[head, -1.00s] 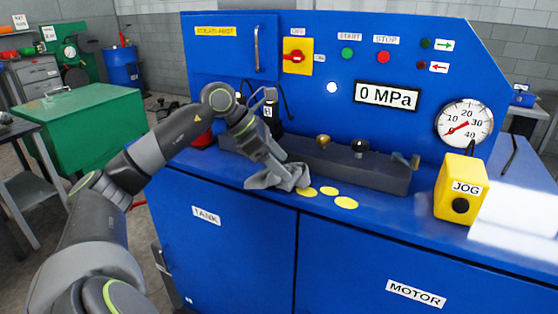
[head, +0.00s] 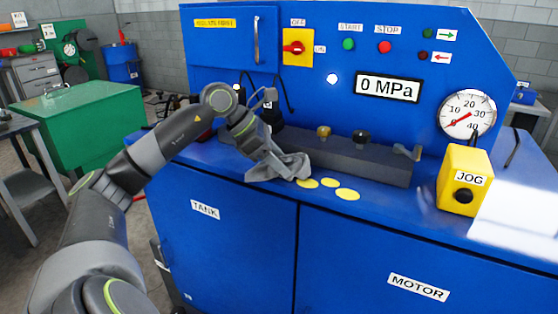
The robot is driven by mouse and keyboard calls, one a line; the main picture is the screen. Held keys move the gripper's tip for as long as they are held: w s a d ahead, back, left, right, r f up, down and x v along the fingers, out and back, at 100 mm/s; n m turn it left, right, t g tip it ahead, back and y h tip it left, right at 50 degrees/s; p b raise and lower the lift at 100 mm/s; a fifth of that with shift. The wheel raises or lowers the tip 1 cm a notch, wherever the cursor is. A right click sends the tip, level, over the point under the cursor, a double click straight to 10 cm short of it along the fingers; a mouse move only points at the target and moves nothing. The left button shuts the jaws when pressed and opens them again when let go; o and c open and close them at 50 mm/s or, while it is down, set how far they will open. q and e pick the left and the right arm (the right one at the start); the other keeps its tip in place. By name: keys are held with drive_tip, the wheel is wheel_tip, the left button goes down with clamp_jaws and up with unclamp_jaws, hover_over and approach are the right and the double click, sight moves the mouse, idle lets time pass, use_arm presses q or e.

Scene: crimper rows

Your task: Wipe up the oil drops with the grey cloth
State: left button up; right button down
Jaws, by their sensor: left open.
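The grey cloth (head: 285,167) lies crumpled on the blue bench top, just left of the oil drops. Three flat yellow oil drops lie near the bench's front edge: a left one (head: 307,183) by the cloth's right edge, a middle one (head: 329,182) and a right one (head: 347,194). My left gripper (head: 267,160) is open and reaches down at the cloth from the upper left. The cloth partly hides the fingertips, and I cannot tell how they touch it. My right gripper is out of view.
A dark grey block (head: 360,163) with knobs stands behind the drops. A yellow JOG box (head: 463,181) stands at the right. The blue panel (head: 310,45) with a pressure gauge (head: 466,114) rises behind. The bench top between drops and JOG box is clear.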

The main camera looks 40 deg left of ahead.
use_arm(q)
clamp_jaws()
idle(0.3)
drive_tip(key=shift+f, duration=0.15)
